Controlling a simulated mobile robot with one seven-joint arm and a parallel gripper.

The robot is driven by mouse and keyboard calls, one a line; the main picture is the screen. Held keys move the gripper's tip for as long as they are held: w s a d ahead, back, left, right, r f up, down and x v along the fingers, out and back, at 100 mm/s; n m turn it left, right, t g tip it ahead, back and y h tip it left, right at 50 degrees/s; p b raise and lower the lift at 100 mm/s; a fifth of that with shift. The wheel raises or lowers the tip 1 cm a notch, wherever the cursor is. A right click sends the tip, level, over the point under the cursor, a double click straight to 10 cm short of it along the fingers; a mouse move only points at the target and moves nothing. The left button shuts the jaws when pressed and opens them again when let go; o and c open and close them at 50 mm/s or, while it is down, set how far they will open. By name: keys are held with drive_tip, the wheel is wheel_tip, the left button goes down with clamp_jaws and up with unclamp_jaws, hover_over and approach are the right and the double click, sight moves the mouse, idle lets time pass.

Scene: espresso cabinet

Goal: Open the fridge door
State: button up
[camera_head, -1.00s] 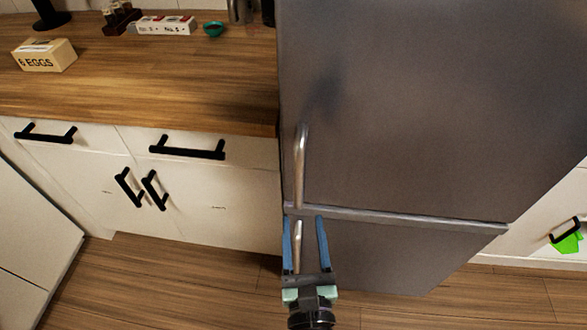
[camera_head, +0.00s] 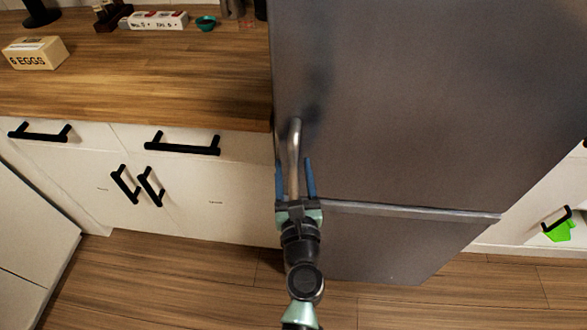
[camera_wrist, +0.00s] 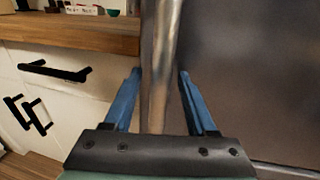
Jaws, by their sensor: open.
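The grey fridge has a large upper door (camera_head: 420,100), which is closed, and a lower door (camera_head: 385,245) below a light horizontal seam. A vertical metal handle (camera_head: 295,150) stands at the upper door's left edge. My gripper (camera_head: 294,162) is open at the lower part of this handle, with a blue finger on each side of it. In the wrist view the handle (camera_wrist: 160,60) runs between the two blue fingertips (camera_wrist: 161,72), with a gap on both sides. The lower door's handle is hidden behind my gripper and arm in the head view.
A wooden counter (camera_head: 140,85) with an egg box (camera_head: 35,53) lies left of the fridge. White cabinets with black handles (camera_head: 182,143) are below it. A green cloth (camera_head: 558,231) hangs at the right. Wooden floor (camera_head: 180,285) is free in front.

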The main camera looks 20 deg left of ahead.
clamp_jaws()
idle(1.4)
